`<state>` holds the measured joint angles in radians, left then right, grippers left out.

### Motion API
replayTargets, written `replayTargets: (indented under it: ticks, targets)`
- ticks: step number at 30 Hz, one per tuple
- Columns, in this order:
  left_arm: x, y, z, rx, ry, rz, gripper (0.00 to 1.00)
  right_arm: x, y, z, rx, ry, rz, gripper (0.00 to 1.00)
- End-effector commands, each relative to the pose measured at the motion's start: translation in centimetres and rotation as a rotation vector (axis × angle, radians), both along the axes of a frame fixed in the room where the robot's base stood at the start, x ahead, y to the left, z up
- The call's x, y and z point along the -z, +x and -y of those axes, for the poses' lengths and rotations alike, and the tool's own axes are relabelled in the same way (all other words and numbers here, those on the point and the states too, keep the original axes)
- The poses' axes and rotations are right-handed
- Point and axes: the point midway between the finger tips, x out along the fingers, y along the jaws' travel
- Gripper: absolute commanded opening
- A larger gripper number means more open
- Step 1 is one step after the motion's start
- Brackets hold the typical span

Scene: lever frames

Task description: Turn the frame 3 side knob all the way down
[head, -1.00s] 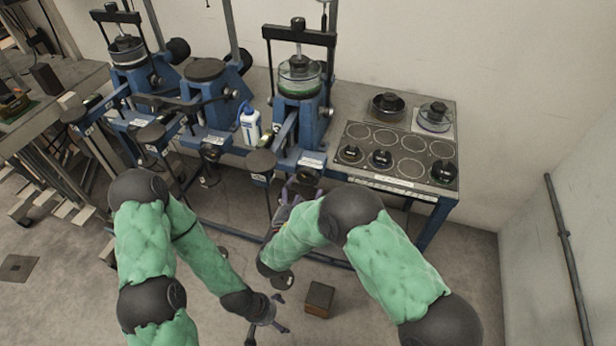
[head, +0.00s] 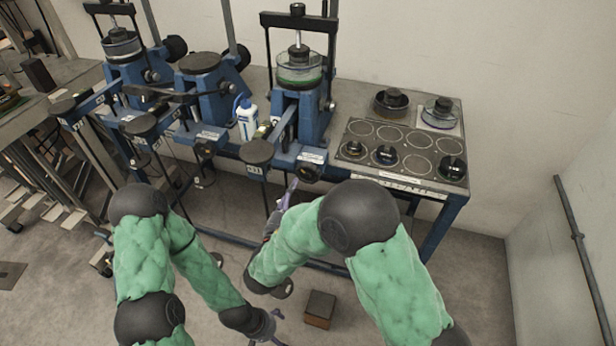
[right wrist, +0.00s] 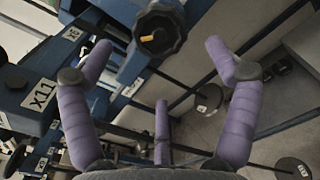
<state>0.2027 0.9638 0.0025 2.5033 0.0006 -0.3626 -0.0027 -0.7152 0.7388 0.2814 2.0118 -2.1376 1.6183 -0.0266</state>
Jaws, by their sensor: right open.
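The rightmost blue lever frame (head: 305,115) stands on the bench, with a clear round cell on it. Its dark side knob (head: 308,172) is low on its front. In the right wrist view the round black knob (right wrist: 160,33), with a yellow mark, lies just beyond and between the fingertips. My right gripper (head: 286,194) is open, fingers spread, below and left of the knob in the head view. In the right wrist view it (right wrist: 158,50) holds nothing, and the fingers look apart from the knob. My left gripper (head: 276,325) hangs low near the floor; its jaws are unclear.
Two more blue frames (head: 200,100) stand to the left. A white bottle (head: 247,118) stands beside the rightmost frame. A black plate (head: 400,140) with dark round pieces lies on the right. A brown box (head: 320,308) sits on the floor.

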Motion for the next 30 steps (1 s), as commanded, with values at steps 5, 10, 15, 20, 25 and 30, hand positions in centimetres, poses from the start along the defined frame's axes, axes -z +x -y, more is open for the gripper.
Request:
replayTargets:
  ticks: [5,10,15,20,25,30]
  targets:
    - [-0.1,0.0,0.0,0.000,0.000,0.000,0.88,0.0,1.8,0.7,0.003,-0.002,-0.002,0.88]
    - [-0.2,0.0,0.0,0.000,0.000,0.000,0.88,0.0,3.9,1.4,0.004,-0.002,-0.001,0.88]
    - [-0.3,0.0,0.0,0.000,0.000,0.000,0.88,-0.1,6.0,2.1,0.003,-0.002,-0.001,0.88]
    - [-0.5,0.0,0.0,0.000,0.000,0.000,0.88,0.0,7.9,2.7,0.003,-0.003,-0.002,0.88]
    - [-0.5,0.0,0.0,0.000,0.000,0.000,0.88,0.0,8.7,2.8,0.000,-0.004,-0.001,0.63]
    - [-0.5,0.0,0.0,0.000,0.000,0.000,0.88,0.0,8.6,2.8,0.000,-0.004,-0.001,0.15]
